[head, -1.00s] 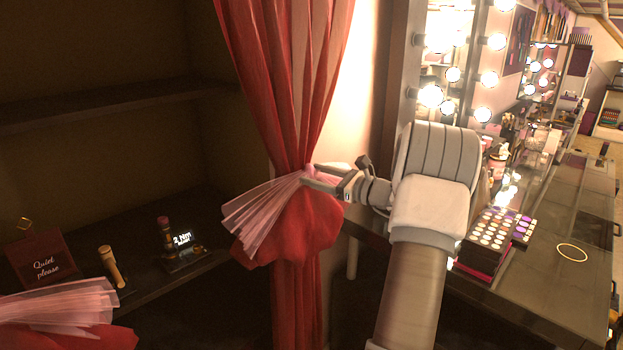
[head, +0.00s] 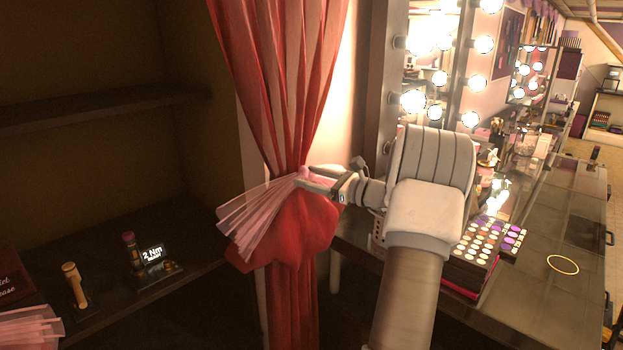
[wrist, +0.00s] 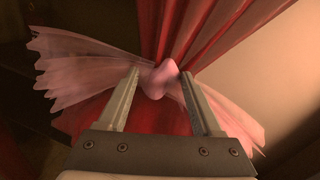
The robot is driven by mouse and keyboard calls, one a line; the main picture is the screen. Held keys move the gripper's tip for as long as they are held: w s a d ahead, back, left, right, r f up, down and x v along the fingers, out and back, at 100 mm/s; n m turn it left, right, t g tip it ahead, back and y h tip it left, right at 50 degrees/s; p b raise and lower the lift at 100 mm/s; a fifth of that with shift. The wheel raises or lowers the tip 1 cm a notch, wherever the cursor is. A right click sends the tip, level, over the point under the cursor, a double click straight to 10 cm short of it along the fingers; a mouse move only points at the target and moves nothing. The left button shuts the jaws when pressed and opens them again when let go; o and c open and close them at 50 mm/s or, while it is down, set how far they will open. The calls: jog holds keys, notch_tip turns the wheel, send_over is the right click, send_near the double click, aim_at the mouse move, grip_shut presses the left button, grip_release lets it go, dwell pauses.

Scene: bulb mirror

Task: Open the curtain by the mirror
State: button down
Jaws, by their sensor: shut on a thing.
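The red curtain (head: 283,100) hangs gathered in the middle of the head view, beside the lit mirror (head: 429,60). A sheer pink tie (head: 250,215) cinches it at mid-height, its ends fanning left. In the wrist view, the tie's pink knot (wrist: 160,80) sits between the fingertips of my gripper (wrist: 160,76), with red cloth (wrist: 190,30) behind. My gripper (head: 308,179) reaches the tie from the right and is shut on the knot. Part of the tie's right side is hidden behind the fingers in the head view.
A dark shelf unit (head: 100,112) stands left, holding a gold-capped tube (head: 75,285) and a small lit display (head: 153,254). Another pink tie (head: 30,327) shows bottom left. At right, a glass-topped counter (head: 540,290) bears makeup palettes (head: 485,245) and a gold ring (head: 563,265).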

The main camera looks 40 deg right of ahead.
jog(key=shift+c, duration=0.4)
grip_release()
jog(key=b+v, duration=0.2)
jog(key=v, duration=1.5)
jog(key=shift+s, duration=0.25)
jog(key=shift+r, duration=0.15)
